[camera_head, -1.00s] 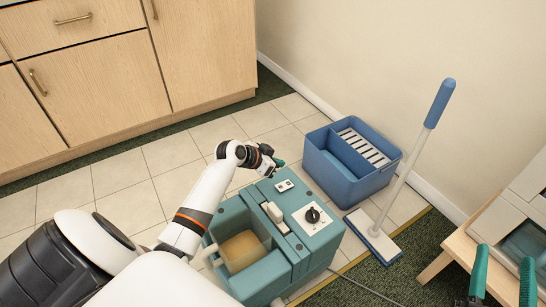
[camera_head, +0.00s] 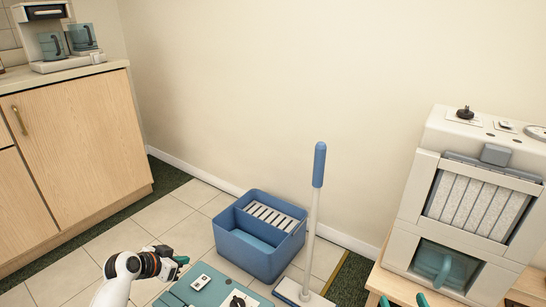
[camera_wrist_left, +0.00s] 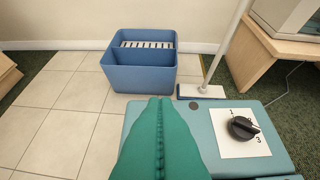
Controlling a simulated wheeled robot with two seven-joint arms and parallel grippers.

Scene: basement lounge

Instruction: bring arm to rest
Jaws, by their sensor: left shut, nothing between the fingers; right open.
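My left gripper (camera_head: 181,261) is low in the head view, just beyond the far left edge of the teal machine (camera_head: 199,288). In the left wrist view its green fingers (camera_wrist_left: 159,108) are shut together with nothing between them, in front of the machine's top (camera_wrist_left: 199,116). A black dial (camera_wrist_left: 242,128) on a white plate is to their right. Only the green fingertips of my right gripper (camera_head: 404,301) show at the bottom edge of the head view, apart and empty, in front of the wooden table.
A blue two-part bucket (camera_head: 256,258) stands on the tiles beyond the teal machine. A blue-handled mop (camera_head: 313,215) stands upright beside it. A beige machine (camera_head: 432,184) sits on a low wooden table (camera_head: 392,287) at right. Wooden cabinets (camera_head: 82,150) are at left.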

